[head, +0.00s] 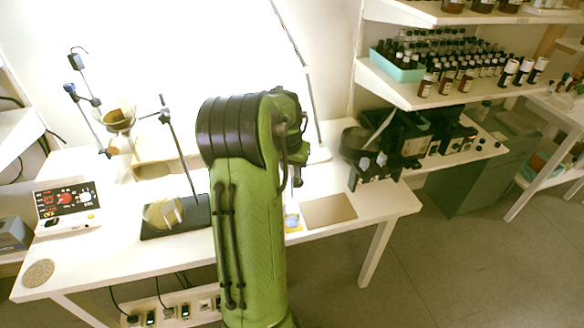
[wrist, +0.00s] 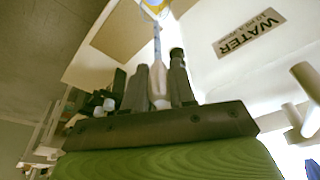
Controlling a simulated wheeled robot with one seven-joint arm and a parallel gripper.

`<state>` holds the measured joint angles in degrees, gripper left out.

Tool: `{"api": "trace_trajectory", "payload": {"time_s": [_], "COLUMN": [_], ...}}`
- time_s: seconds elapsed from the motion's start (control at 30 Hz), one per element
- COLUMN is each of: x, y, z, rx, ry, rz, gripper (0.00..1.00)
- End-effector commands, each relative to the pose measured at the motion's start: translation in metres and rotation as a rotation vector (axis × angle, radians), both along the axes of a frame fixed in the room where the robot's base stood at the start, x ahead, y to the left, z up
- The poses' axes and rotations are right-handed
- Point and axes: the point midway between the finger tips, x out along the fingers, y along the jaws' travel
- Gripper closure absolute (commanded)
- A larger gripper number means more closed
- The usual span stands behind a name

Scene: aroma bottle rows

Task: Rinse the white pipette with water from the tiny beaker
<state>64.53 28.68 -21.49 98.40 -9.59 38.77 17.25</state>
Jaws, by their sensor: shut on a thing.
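In the wrist view, my gripper (wrist: 159,70) is shut on a white pipette (wrist: 157,84). The pipette stands between the two dark fingers, and its thin bluish tip reaches beyond them toward the top edge. A small blue and yellow thing (wrist: 155,4) shows at that edge, cut off by the frame. A thing of the same colours (head: 292,222) shows on the table in the head view, just right of my arm. I cannot make out the tiny beaker for certain. A label reading WATER (wrist: 248,34) lies on a white surface.
A tan mat (head: 328,211) lies on the white table (head: 378,204). Left of my arm are a stand with a dark base (head: 160,228), a round-bottomed flask and a control box (head: 67,205). Black instruments (head: 412,133) stand at the back right, below shelves of brown bottles.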

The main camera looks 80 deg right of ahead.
Motion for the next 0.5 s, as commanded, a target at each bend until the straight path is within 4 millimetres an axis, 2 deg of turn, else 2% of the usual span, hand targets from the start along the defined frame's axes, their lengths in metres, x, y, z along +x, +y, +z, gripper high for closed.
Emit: {"api": "trace_trajectory", "payload": {"time_s": [0.5], "x": [0.000], "y": [0.000], "z": [-0.037], "rx": [-0.001], "ry": [0.000], "rz": [0.000], "gripper": [0.82]}}
